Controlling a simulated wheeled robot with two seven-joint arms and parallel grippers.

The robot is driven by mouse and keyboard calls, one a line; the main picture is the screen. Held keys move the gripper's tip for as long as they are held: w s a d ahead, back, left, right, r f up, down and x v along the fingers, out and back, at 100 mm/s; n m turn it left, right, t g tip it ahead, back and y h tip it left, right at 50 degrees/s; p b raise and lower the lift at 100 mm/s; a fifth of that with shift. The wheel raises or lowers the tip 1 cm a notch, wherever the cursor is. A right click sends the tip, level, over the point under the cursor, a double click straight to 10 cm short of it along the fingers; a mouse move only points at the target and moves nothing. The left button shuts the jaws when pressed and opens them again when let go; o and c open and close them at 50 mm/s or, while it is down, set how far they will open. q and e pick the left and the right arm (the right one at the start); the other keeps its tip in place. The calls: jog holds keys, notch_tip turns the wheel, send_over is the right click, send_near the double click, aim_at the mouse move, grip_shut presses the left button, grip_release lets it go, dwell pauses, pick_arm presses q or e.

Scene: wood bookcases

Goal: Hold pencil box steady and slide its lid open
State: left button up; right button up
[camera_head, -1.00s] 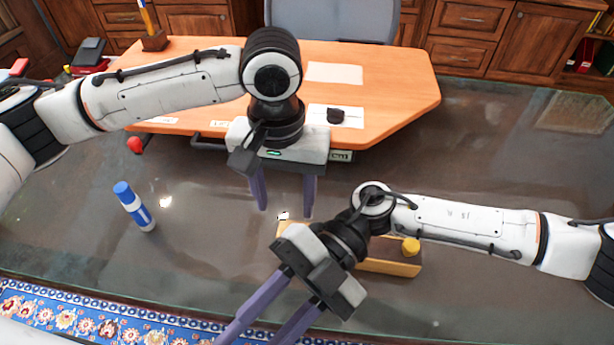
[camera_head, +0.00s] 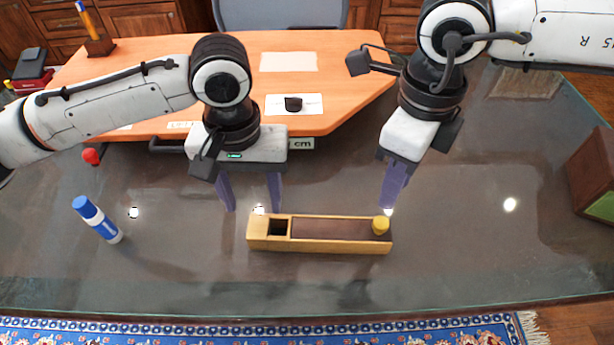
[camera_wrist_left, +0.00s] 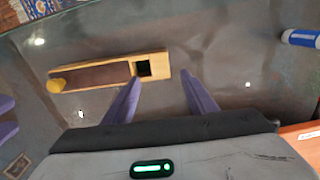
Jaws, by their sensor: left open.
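The wooden pencil box (camera_head: 320,248) lies flat on the dark glass table. It has a dark brown lid (camera_head: 330,229) with a yellow knob (camera_head: 380,225) at its right end. A dark square opening (camera_head: 279,227) shows left of the lid. My left gripper (camera_head: 252,209) is open and empty, just behind the box's left end. In the left wrist view the box (camera_wrist_left: 110,73) lies ahead of its fingers. My right gripper (camera_head: 388,208) points down behind the knob end, not visibly touching it. Its two fingers show apart at the left edge of the left wrist view (camera_wrist_left: 6,116).
A blue and white glue stick (camera_head: 97,219) lies on the table to the left. An orange wooden desk (camera_head: 200,70) with papers stands behind. A brown and green block (camera_head: 595,175) is at the right edge. The table in front of the box is clear.

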aim_at(258, 224)
pick_arm(q)
notch_tip(258, 224, down, 9)
jog(key=shift+r, duration=0.1)
jog(key=shift+c, duration=0.3)
